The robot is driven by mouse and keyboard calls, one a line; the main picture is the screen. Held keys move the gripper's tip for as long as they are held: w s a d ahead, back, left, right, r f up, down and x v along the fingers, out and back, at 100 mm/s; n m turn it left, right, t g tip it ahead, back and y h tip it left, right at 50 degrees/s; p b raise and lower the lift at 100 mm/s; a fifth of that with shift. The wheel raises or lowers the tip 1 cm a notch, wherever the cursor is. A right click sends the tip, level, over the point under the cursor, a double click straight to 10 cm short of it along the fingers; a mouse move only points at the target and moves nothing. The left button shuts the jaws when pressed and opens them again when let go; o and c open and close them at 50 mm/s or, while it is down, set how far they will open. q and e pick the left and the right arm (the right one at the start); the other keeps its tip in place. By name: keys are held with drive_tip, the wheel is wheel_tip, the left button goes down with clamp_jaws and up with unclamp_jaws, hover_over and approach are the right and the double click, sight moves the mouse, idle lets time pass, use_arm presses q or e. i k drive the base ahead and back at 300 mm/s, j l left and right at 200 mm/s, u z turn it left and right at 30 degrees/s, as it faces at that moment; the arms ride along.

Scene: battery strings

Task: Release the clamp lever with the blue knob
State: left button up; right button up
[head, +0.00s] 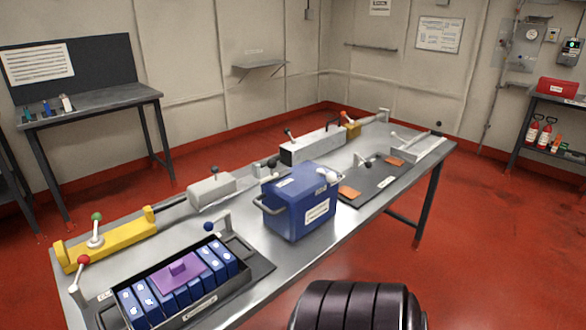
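The clamp lever (226,221) with the blue knob (208,227) stands at the far right corner of a black battery tray (250,256) on the long metal table. Its knob sits to the left of its upright post, above the tray's back edge. A second lever with a red knob (83,260) stands at the tray's left end. Neither of my grippers is in view.
A yellow fixture (110,243) with a green-knobbed lever (96,228) lies behind the tray. A blue box (300,205) stands right of the tray. Grey fixtures (212,189) line the table's back. Bare tabletop (272,266) shows between tray and box.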

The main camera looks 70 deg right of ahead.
sight(208, 225)
drive_tip(key=z, duration=1.75)
